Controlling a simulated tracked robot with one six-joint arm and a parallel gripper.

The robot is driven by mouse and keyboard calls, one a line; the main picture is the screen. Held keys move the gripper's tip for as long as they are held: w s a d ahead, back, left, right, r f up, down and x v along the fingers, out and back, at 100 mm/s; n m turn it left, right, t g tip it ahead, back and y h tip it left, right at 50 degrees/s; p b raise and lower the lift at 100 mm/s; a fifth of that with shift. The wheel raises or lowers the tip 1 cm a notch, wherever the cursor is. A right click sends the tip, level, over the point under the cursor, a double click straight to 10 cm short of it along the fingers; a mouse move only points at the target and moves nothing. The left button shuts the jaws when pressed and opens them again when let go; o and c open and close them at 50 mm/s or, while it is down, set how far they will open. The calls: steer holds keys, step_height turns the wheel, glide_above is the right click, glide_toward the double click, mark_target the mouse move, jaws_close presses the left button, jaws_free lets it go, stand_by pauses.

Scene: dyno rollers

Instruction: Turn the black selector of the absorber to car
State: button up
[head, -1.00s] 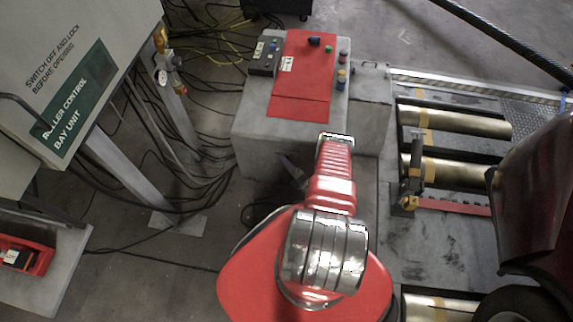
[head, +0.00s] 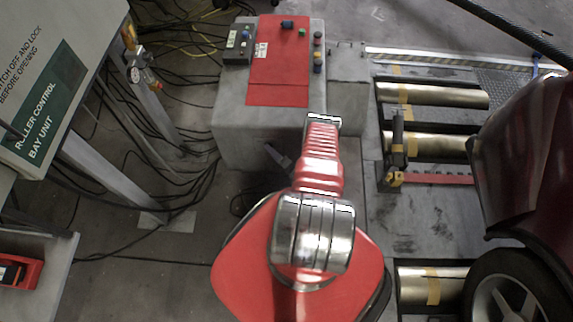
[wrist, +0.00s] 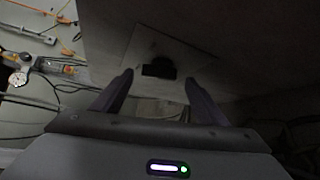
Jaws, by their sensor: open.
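In the wrist view a dark block (wrist: 159,68), which looks like the black selector, sits on a square plate (wrist: 178,50) on a dim upright face. My gripper (wrist: 159,77) is open, its two fingers on either side of the block in the picture. I cannot tell how far they are from it or whether they touch. Any pointer or marking on it is too dark to read. In the head view a grey cabinet (head: 232,135) with a red top panel (head: 278,70) stands ahead of my arm. Part of my gripper (head: 277,155) shows low by its front; the selector is hidden there.
Rollers (head: 430,95) and a dark red car (head: 505,150) are at right. The roller control unit (head: 50,110) is at left. Cables lie on the floor.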

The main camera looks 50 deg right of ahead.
steer(key=v, duration=1.1)
steer(key=shift+s, duration=0.2)
steer(key=shift+c, duration=0.5)
